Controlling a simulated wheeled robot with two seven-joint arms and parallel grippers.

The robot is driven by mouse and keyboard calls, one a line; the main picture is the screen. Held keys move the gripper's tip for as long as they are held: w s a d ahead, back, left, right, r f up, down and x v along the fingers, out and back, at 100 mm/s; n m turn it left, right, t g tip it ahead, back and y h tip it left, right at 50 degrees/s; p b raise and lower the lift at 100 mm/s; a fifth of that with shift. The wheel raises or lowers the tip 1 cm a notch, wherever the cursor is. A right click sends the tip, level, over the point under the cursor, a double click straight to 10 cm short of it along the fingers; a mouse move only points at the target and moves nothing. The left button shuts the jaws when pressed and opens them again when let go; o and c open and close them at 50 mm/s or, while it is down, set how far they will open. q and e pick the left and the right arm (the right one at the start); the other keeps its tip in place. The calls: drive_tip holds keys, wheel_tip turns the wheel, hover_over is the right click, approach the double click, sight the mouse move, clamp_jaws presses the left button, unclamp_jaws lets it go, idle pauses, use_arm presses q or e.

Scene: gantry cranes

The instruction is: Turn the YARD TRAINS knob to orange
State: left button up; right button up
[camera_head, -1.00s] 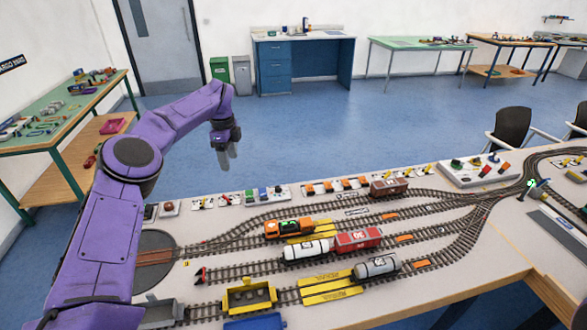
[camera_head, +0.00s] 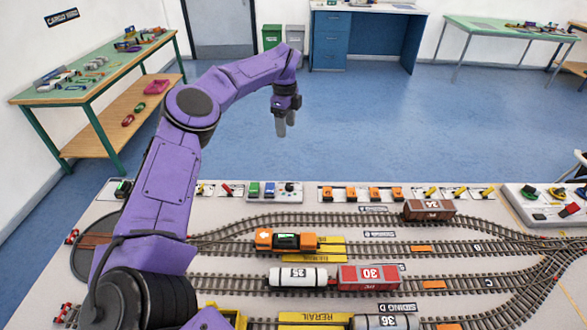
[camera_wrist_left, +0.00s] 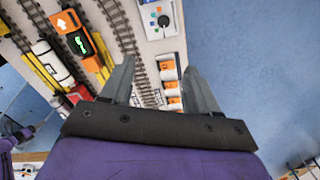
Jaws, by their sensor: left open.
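My left gripper (camera_head: 285,124) hangs open and empty, fingers down, beyond the far edge of the layout table in the head view. In the left wrist view its two fingers (camera_wrist_left: 158,78) stand apart. A small panel (camera_head: 276,190) at the table's far edge carries a green block, a blue block and a dark knob (camera_head: 289,187). This knob also shows in the wrist view (camera_wrist_left: 163,20), ahead of the fingers and apart from them. No YARD TRAINS label is readable, so I cannot tell whether this is the named knob.
Orange switches (camera_head: 374,194) line the far edge beside the panel. A larger control board (camera_head: 545,203) is at the right. A brown wagon (camera_head: 428,210), an orange locomotive (camera_head: 285,240) and a red wagon (camera_head: 368,278) stand on the tracks. Open floor lies beyond the table.

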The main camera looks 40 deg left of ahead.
use_arm(q)
wheel_tip(320, 180, down, 11)
drive_tip(key=w+b, duration=0.2)
drive_tip(key=b, duration=1.2)
hover_over(290, 185)
wheel_tip(290, 185, down, 6)
wheel_tip(290, 185, down, 10)
drive_tip(key=shift+r+p, duration=0.1)
drive_tip(key=shift+p, duration=0.8)
drive_tip(key=c, duration=1)
